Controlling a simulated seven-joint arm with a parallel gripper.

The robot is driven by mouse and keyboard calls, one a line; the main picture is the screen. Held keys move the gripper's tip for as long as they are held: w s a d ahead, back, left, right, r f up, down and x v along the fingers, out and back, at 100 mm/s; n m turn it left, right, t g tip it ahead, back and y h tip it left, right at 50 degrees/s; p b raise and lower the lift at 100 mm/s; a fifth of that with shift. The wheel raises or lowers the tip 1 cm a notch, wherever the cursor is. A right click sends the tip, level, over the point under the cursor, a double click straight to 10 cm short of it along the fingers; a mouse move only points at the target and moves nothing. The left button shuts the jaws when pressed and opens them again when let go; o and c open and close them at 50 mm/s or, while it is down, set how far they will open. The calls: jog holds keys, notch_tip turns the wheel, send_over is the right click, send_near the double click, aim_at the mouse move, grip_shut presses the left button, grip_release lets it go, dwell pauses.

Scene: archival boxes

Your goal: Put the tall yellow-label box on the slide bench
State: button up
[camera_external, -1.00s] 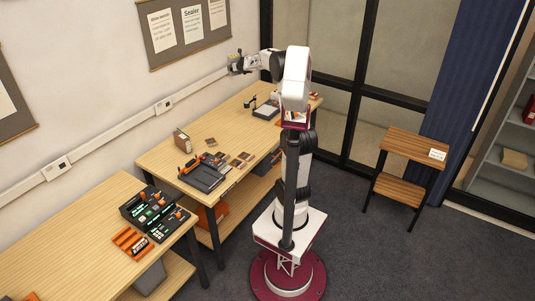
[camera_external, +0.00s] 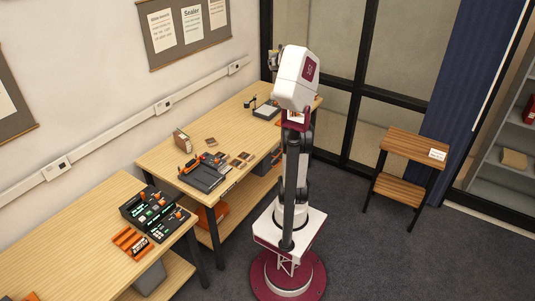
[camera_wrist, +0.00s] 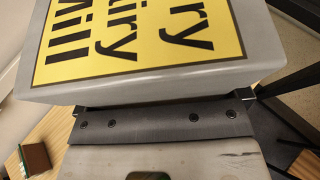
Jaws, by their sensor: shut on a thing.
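The yellow-label box (camera_wrist: 215,77) is pale grey with a large yellow label in black print. It fills the top of the wrist view, and its far end is cut off. My gripper (camera_wrist: 163,112) shows there as a dark bar with screws, shut against the box. In the external view my gripper (camera_external: 274,60) is mostly hidden behind my arm, high near the dark window frame, and the box cannot be made out. Two wooden benches stand along the wall, a long one (camera_external: 232,118) and a nearer one (camera_external: 75,240); I cannot tell which is the slide bench.
The long bench carries a brown upright block (camera_external: 182,141), a dark tray device (camera_external: 203,177) and small slides. The nearer bench holds a black console (camera_external: 153,211) and an orange rack (camera_external: 131,242). A small wooden stand (camera_external: 415,147) is at right. Open floor lies between.

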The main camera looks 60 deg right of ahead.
jog(key=s+d+m+g+h, duration=0.15)
jog(key=s+d, duration=0.55)
jog(key=s, duration=0.8)
jog(key=s+d+m+g+h, duration=0.15)
jog(key=s+d, duration=0.55)
jog(key=s, duration=0.8)
jog(key=s+d+m+g, duration=0.2)
jog(key=s+d, duration=0.4)
jog(key=s, duration=0.9)
jog(key=s+a+f+m+g+h, duration=0.1)
jog(key=s+a+m+g, duration=0.15)
jog(key=s, duration=2.25)
jog(key=s+a+f+m+g+h, duration=0.1)
jog(key=s+a+m+g, duration=0.2)
jog(key=s, duration=2.2)
notch_tip(320, 180, down, 39)
jog(key=a, duration=0.1)
jog(key=shift+w+f+n, duration=0.2)
jog(key=shift+n, duration=0.15)
jog(key=shift+s+d+f, duration=0.2)
jog(key=shift+s+d, duration=0.85)
jog(key=shift+d, duration=1.25)
jog(key=shift+s+d+f, duration=0.25)
jog(key=shift+s+d, duration=0.75)
jog(key=shift+d, duration=1.3)
jog(key=shift+s+d+f, duration=0.2)
jog(key=shift+s+d, duration=0.85)
jog(key=shift+d, duration=1.25)
jog(key=shift+d, duration=0.1)
